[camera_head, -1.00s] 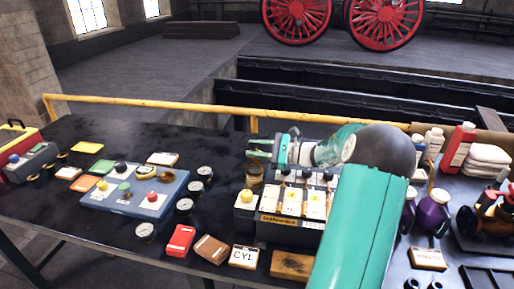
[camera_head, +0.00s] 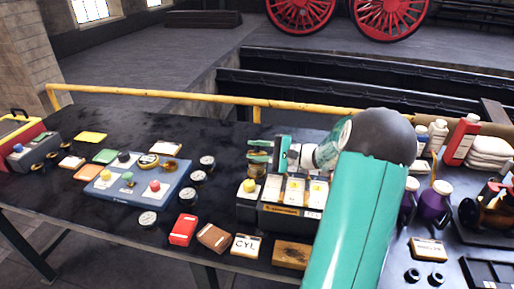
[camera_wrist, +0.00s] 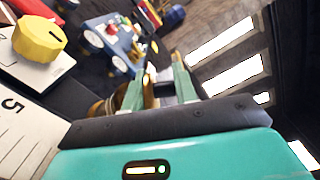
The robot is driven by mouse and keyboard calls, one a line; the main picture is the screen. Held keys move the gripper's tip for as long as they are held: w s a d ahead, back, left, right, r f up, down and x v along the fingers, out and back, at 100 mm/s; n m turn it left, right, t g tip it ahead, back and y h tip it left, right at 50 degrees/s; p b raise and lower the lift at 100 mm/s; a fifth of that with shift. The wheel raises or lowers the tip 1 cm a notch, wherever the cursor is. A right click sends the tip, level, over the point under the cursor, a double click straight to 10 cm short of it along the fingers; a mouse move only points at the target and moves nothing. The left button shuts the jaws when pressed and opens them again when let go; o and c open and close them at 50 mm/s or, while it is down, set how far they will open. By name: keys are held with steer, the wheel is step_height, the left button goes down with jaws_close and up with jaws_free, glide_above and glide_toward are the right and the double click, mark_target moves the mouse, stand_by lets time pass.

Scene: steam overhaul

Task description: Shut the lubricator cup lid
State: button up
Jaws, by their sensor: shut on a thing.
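The lubricator (camera_head: 290,213) is a dark box with white faces and yellow knobs on the bench. Its amber-brown cup (camera_head: 257,171) is at the back left corner, partly under my gripper (camera_head: 260,150). In the wrist view, a brass part of the cup (camera_wrist: 98,110) shows beside the left finger. My gripper (camera_wrist: 160,82) is shut on a small dark part (camera_wrist: 166,91) between its fingers. I cannot tell whether this is the cup lid; the lid's angle is hidden. A yellow knob (camera_wrist: 38,38) is close by on the left.
Several gauges (camera_head: 190,196) lie between. Bottles (camera_head: 436,202) stand right. A yellow rail (camera_head: 180,97) runs behind.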

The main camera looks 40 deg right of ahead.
steer(key=shift+f, duration=0.1)
stand_by(0.5)
steer(key=o, duration=0.8)
